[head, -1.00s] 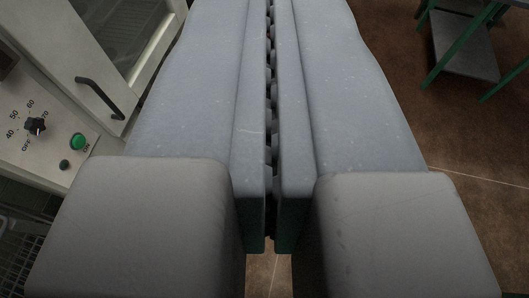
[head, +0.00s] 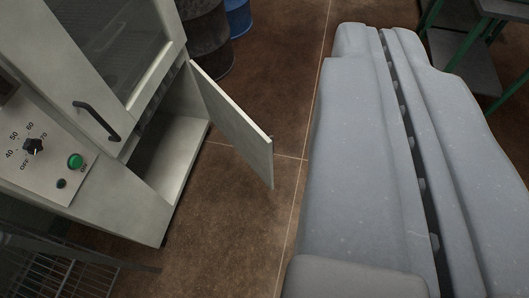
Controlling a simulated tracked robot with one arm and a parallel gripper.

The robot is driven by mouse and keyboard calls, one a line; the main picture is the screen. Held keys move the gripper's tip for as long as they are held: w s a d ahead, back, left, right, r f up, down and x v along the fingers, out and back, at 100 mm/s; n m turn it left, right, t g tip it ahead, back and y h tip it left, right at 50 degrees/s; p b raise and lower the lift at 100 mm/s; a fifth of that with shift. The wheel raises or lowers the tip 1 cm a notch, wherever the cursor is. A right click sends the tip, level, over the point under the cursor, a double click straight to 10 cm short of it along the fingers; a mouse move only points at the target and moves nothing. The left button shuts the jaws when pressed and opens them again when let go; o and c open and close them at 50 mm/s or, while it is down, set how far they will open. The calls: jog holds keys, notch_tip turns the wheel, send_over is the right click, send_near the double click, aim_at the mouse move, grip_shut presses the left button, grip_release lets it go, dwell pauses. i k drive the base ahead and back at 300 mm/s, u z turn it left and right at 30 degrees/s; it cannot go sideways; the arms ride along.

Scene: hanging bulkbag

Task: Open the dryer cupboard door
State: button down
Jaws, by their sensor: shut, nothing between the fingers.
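The dryer (head: 110,190) is a pale cabinet at the left. Its lower cupboard door (head: 236,122) stands swung out from the front, hinged at its far side, and the pale empty-looking interior (head: 172,155) shows beside it. My gripper (head: 381,32) is large and grey, its two fingers shut together with nothing seen between them. It lies to the right of the door, with a strip of floor showing between them in the picture, and does not appear to touch it.
Above the cupboard is a closed glass-panelled door (head: 115,45) with a dark handle (head: 97,121). A knob panel (head: 40,150) is at the left. Dark and blue drums stand behind, a wire rack (head: 60,270) at lower left, green-framed tables at upper right. Brown floor (head: 235,225) is clear.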

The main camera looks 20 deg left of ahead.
aim_at(256, 147)
jog(key=z, duration=0.05)
jog(key=i, duration=1)
jog(key=u, duration=0.05)
